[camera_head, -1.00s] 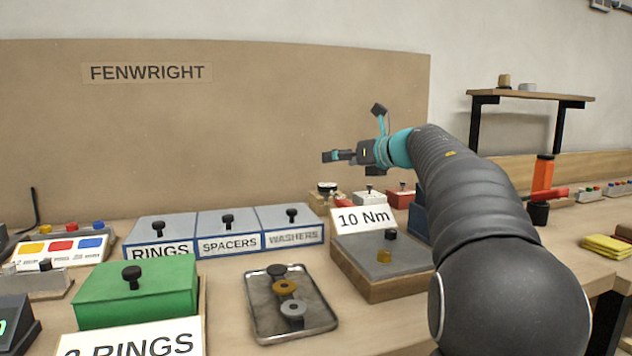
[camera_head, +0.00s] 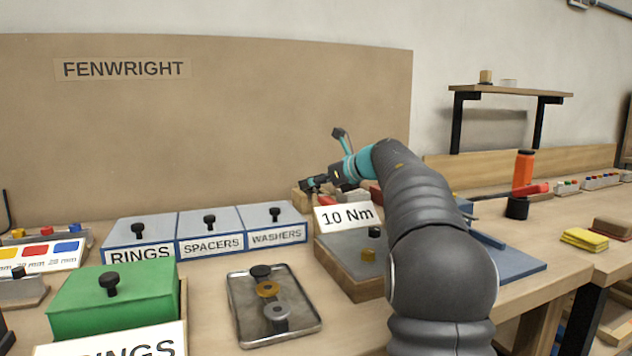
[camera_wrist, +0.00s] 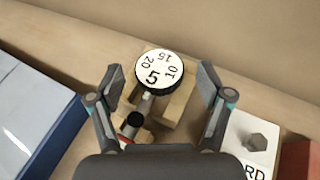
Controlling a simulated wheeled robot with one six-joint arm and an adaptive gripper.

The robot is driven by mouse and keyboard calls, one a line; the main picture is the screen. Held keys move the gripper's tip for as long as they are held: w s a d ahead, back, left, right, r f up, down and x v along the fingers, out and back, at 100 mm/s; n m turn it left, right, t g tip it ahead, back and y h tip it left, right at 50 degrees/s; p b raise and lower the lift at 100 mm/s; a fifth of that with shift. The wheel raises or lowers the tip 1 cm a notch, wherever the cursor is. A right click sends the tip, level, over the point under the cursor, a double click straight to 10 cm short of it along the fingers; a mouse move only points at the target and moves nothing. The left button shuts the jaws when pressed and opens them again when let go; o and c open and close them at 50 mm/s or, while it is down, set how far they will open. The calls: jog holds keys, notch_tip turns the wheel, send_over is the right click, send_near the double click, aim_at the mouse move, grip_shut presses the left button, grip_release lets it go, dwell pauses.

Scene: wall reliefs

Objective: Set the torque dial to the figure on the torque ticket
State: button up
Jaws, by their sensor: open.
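The torque ticket (camera_head: 346,217), a white card reading "10 Nm", stands on a grey-topped wooden box in the head view. The torque dial (camera_wrist: 152,72) is a round white disc with a black rim in the wrist view, marked 5, 10, 15 and 20. The head view does not show the dial clearly.
Blue-edged lidded boxes (camera_head: 209,243) stand left of the ticket, with a green box (camera_head: 112,303) and a metal tray (camera_head: 233,312) in front. In the wrist view, a white block with a hexagonal knob (camera_wrist: 257,142) lies right of the dial. A tan board rises behind.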

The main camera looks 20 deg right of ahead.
jog(key=c, duration=1.2)
jog(key=shift+a+m+h, duration=0.15)
jog(key=shift+m+h, duration=0.15)
jog(key=m+h, duration=0.1)
jog(key=m+t+h, duration=0.1)
jog(key=shift+s+a+h, duration=0.1)
jog(key=shift+a+h, duration=0.15)
jog(key=shift+h, duration=0.05)
jog(key=shift+a+m+t+h, duration=0.15)
jog(key=shift+m+t+h, duration=0.15)
jog(key=shift+m+h, duration=1.4)
jog(key=shift+h, duration=0.1)
jog(key=o, duration=1.2)
